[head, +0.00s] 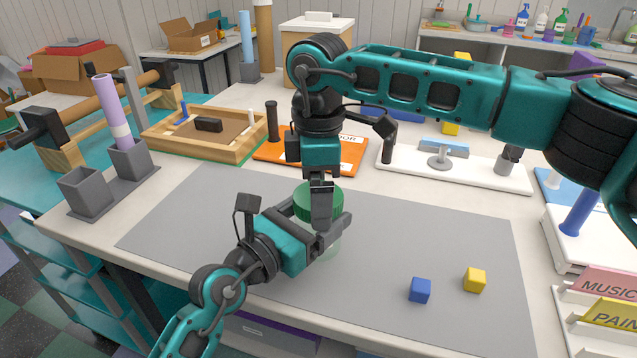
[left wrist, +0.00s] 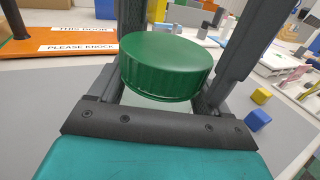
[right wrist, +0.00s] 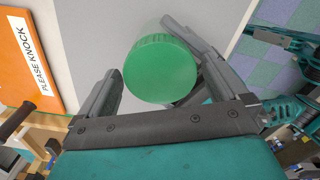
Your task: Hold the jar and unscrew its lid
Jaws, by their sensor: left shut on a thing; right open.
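The jar (head: 331,246) stands on the grey mat, its clear body mostly hidden behind my left gripper. Its green ribbed lid (head: 327,192) is on top and also shows in the left wrist view (left wrist: 166,64) and the right wrist view (right wrist: 160,70). My left gripper (head: 335,227) is shut on the jar's body, below the lid, coming from the front left. My right gripper (head: 321,205) points down from above at the lid. Its fingers are open on either side of the lid in the right wrist view, with a gap at the left finger.
A blue cube (head: 420,290) and a yellow cube (head: 474,280) lie on the grey mat (head: 190,225) to the right. An orange sign (head: 345,153), a wooden tray (head: 232,151) and a white stand (head: 475,176) are behind. The mat's left part is clear.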

